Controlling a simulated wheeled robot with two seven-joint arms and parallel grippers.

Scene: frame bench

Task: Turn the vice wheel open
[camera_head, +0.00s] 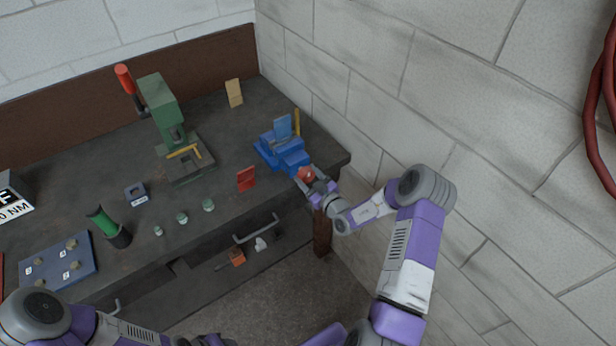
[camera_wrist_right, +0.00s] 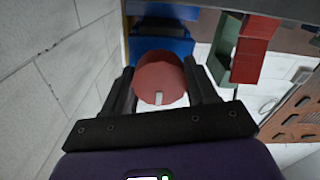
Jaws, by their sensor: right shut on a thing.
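The blue vice (camera_head: 284,152) stands at the right end of the dark workbench, near its front edge. Its red wheel (camera_head: 306,174) faces the front, toward my arm. My right gripper (camera_head: 311,179) is at the wheel, its fingers on either side of it. In the right wrist view the red wheel (camera_wrist_right: 160,80) sits between the two dark fingers, with a small pale mark low on its face. The blue vice body (camera_wrist_right: 162,45) is behind it. My left gripper is not in view; only part of my left arm shows at the lower left.
A red upright piece (camera_head: 246,179) stands on the bench left of the vice. A green press (camera_head: 163,115) with a red-handled lever is further left. The bench (camera_head: 225,215) has an open drawer below its front edge. A block wall is close on the right.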

